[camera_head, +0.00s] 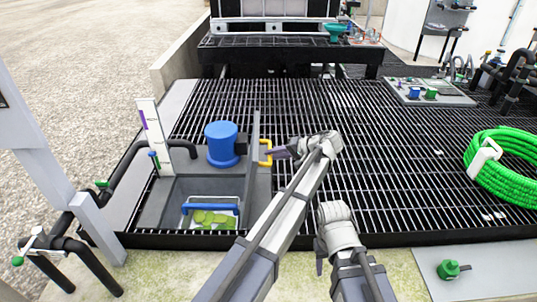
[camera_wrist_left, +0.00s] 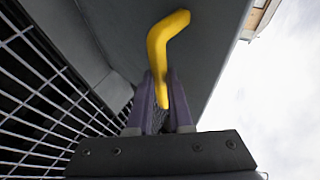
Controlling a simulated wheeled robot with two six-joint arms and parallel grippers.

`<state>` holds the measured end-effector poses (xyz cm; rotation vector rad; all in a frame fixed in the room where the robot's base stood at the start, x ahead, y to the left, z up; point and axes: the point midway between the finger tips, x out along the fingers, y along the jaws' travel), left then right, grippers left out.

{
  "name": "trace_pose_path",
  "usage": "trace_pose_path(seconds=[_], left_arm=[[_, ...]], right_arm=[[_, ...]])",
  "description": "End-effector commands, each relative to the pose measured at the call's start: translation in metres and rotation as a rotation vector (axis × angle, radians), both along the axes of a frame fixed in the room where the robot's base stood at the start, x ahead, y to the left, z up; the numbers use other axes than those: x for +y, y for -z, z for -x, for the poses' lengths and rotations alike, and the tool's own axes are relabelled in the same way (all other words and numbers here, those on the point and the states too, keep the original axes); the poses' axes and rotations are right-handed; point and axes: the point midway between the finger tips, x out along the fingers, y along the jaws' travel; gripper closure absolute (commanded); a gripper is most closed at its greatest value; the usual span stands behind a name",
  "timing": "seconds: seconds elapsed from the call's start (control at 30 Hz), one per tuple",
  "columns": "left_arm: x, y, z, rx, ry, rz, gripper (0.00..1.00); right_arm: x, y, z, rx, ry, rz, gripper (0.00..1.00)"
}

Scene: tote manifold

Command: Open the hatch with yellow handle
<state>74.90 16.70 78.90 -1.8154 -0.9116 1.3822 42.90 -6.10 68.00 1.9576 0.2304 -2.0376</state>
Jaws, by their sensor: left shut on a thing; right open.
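The hatch (camera_head: 252,165) is a grey panel standing up nearly edge-on beside an opening in the deck. Its yellow handle (camera_head: 265,152) is on the panel's right side. My left gripper (camera_head: 272,153) is at that handle. In the left wrist view, the purple fingers of my left gripper (camera_wrist_left: 160,100) are shut on the bent yellow handle (camera_wrist_left: 166,50), with the grey hatch face (camera_wrist_left: 215,50) behind it. My right gripper (camera_head: 320,262) is low at the front of the deck, open, away from the hatch; its fingers are only partly visible.
Left of the hatch, the opening shows a tote (camera_head: 186,213) with a blue handle (camera_head: 211,208) and green pieces. A blue cylinder (camera_head: 222,143) stands behind it. Black pipes (camera_head: 120,175) run at left. A green hose coil (camera_head: 505,170) lies far right; the grating (camera_head: 400,170) between is clear.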

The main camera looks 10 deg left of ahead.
Motion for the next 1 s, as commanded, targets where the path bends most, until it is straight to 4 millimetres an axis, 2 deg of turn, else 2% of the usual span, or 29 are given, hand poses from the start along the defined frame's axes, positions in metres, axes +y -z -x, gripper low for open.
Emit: trace_pose_path(seconds=[0.03, 0.57, 0.6, 0.8, 0.83, 1.0], left_arm=[[-0.0024, 0.0048, -0.0009, 0.002, -0.002, 0.010, 1.00], [-0.0090, 0.0054, -0.0024, 0.001, 0.001, 0.011, 1.00], [-0.0092, 0.0052, -0.0027, 0.000, 0.002, 0.011, 0.77], [-0.0087, 0.0044, -0.0027, 0.001, 0.002, 0.009, 0.55], [-0.0086, 0.0043, -0.0026, 0.001, 0.002, 0.008, 0.52], [-0.0080, 0.0037, -0.0022, 0.001, 0.000, 0.006, 0.52]], right_arm=[[0.0001, 0.0027, 0.0000, 0.000, 0.000, 0.000, 0.50], [0.0000, 0.0032, 0.0000, 0.000, 0.000, 0.000, 0.50], [0.0000, 0.0032, 0.0000, 0.000, 0.000, 0.000, 0.50], [0.0000, 0.0028, -0.0001, 0.000, 0.000, 0.000, 0.50], [0.0000, 0.0028, -0.0001, 0.000, 0.000, 0.000, 0.50], [0.0000, 0.0024, -0.0001, 0.000, 0.000, 0.000, 0.50]])
